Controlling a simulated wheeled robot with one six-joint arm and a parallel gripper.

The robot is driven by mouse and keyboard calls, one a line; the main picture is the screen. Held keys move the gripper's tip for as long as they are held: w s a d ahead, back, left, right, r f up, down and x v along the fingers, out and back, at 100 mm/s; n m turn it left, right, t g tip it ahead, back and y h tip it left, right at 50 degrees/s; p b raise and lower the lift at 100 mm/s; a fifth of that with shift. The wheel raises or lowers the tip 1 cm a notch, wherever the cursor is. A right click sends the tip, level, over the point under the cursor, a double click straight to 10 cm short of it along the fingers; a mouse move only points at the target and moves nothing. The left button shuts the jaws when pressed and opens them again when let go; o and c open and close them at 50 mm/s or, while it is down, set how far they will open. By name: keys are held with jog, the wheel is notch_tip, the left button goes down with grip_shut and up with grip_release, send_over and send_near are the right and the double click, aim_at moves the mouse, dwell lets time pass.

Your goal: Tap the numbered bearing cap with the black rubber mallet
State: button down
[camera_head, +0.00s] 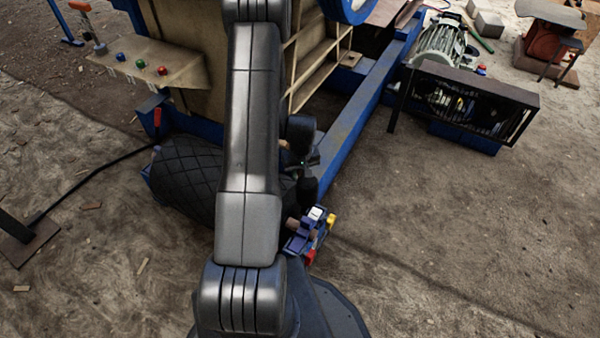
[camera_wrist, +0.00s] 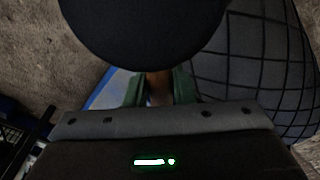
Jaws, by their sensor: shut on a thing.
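In the wrist view, a large round black head of the mallet (camera_wrist: 145,30) fills the top middle. Its short visible stretch of brown handle (camera_wrist: 158,84) runs down between the green finger pads. My gripper (camera_wrist: 159,92) is shut on this handle. In the head view my own arm crosses the middle of the picture and hides most of my gripper and the mallet, beside the cream and blue crusher body (camera_head: 190,35). I cannot make out a numbered bearing cap in either view.
A black drum with a diamond pattern (camera_head: 190,180) lies left of my arm; it also shows in the wrist view (camera_wrist: 250,65). A button panel (camera_head: 150,62) juts out above it. A blue beam (camera_head: 365,100) runs at right. A black-framed guard (camera_head: 475,80) stands farther right. Ground at lower right is clear.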

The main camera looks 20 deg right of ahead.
notch_tip(320, 180, down, 12)
jog(key=b, duration=1)
jog(key=shift+r+p, duration=1.7)
jog(key=shift+r, duration=0.95)
